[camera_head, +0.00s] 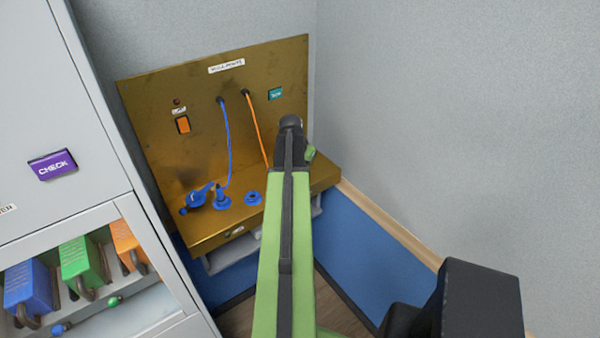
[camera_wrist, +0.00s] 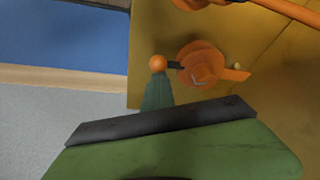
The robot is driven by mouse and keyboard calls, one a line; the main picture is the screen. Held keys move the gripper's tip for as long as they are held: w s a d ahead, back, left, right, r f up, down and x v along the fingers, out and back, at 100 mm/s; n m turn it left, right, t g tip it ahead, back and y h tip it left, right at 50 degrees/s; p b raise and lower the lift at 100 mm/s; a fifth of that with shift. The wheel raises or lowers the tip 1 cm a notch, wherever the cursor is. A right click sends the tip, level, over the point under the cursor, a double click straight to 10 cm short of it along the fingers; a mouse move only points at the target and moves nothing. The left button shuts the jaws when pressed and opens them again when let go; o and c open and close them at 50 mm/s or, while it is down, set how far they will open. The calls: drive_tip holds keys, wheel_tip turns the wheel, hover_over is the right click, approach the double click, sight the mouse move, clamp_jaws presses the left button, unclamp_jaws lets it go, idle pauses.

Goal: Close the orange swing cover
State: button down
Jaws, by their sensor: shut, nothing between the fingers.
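The orange swing cover (camera_wrist: 204,64) shows in the wrist view on the brass ledge. A short dark stem joins it to an orange ball knob (camera_wrist: 158,63) on its left. My gripper (camera_wrist: 157,90) is shut and empty, its dark green tip right by the knob. I cannot tell whether it touches the knob. Another orange part (camera_wrist: 200,4), cut off by the top edge, lies beyond, close to an orange cable (camera_wrist: 290,10). In the head view my arm hides the cover and the gripper's tip; how far the cover is swung is unclear.
The brass panel (camera_head: 190,100) carries an orange switch (camera_head: 183,124), a teal button (camera_head: 275,94) and two cables. A blue swing cover (camera_head: 197,197), plug (camera_head: 222,199) and ring (camera_head: 253,198) stand left on the ledge. A grey cabinet (camera_head: 100,190) flanks the left, a wall the right.

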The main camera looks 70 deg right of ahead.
drive_tip(key=shift+a+f, duration=0.1)
drive_tip(key=shift+a, duration=0.05)
drive_tip(key=shift+d, duration=0.3)
drive_tip(key=d+r+p, duration=0.1)
drive_tip(key=s+d+r+p, duration=0.1)
drive_tip(key=d, duration=0.1)
drive_tip(key=shift+r, duration=0.2)
drive_tip(key=p+v, duration=0.8)
drive_tip(key=shift+w+r, duration=0.2)
drive_tip(key=shift+r, duration=0.05)
drive_tip(key=shift+f, duration=0.1)
